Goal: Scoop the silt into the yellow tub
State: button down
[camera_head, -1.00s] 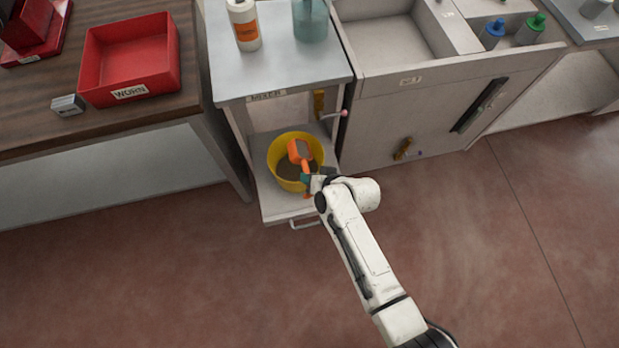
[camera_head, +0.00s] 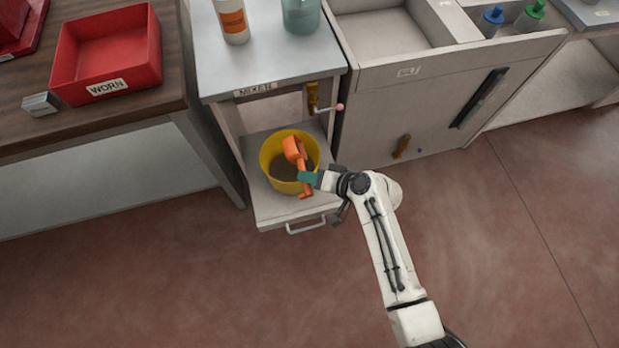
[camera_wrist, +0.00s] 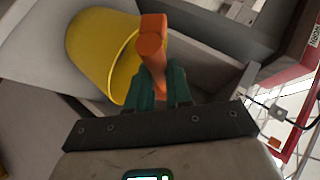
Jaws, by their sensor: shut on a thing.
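The yellow tub (camera_head: 266,160) stands on the low pull-out shelf of the mixer stand, with dark grey-brown silt (camera_head: 284,170) in its bottom. My gripper (camera_head: 308,178) is shut on the handle of an orange scoop (camera_head: 293,150) at the tub's right side. The scoop's head is over the tub's opening; whether it touches the silt or holds any cannot be told. In the wrist view, the orange handle (camera_wrist: 151,45) sits between the green fingertips (camera_wrist: 162,88), and the yellow tub (camera_wrist: 95,45) lies tilted in the picture behind it.
The mixer stand (camera_head: 270,70) carries a white bottle and a teal jar above the tub. A crank handle (camera_head: 325,107) juts out to the tub's upper right. A red WORN bin (camera_head: 105,80) sits on the left bench. The floor in front is clear.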

jog(key=shift+d+f+m+y+b, duration=0.15)
jog(key=shift+f+m+y+b, duration=0.2)
jog(key=shift+y+b, duration=0.7)
jog(key=shift+r+h+p, duration=0.45)
jog(key=shift+h+p, duration=0.2)
jog(key=shift+p, duration=0.25)
jog(key=shift+a+r+n+h+p, duration=0.2)
jog(key=shift+n+h+p, duration=0.3)
jog(key=shift+p, duration=0.3)
jog(key=shift+a+r+h+p, duration=0.1)
jog(key=shift+h+p, duration=0.4)
jog(key=shift+p, duration=0.25)
